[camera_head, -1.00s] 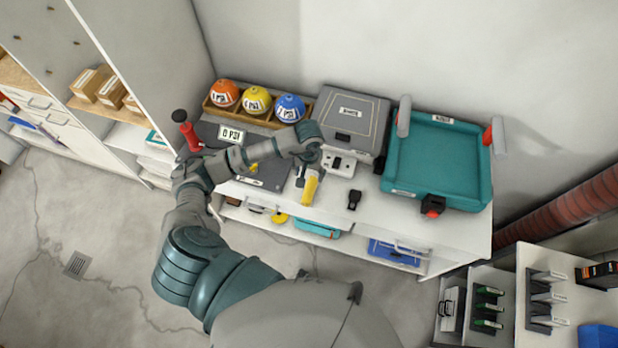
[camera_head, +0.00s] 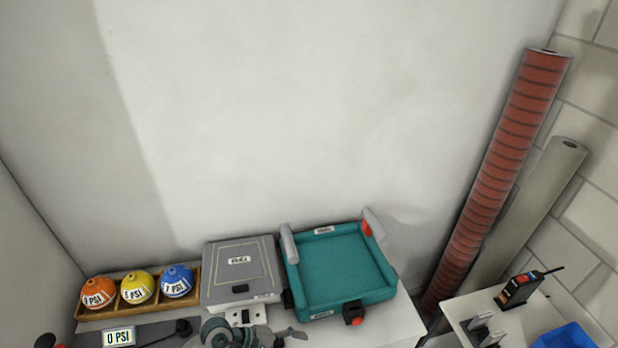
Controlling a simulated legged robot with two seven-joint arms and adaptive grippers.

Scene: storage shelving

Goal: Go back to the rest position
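Part of my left arm shows at the bottom edge of the head view, in front of the grey case. Its grey end, with what looks like my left gripper (camera_head: 262,338), is cut off by the frame's edge. I cannot tell whether it is open or shut, or whether it holds anything. My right gripper is not in view.
A wooden tray (camera_head: 140,309) holds an orange ball (camera_head: 97,292), a yellow ball (camera_head: 137,287) and a blue ball (camera_head: 177,281). The grey case (camera_head: 240,270) and a teal tray (camera_head: 345,272) stand to the right. Tall red (camera_head: 500,170) and grey (camera_head: 530,215) rolls lean at the right.

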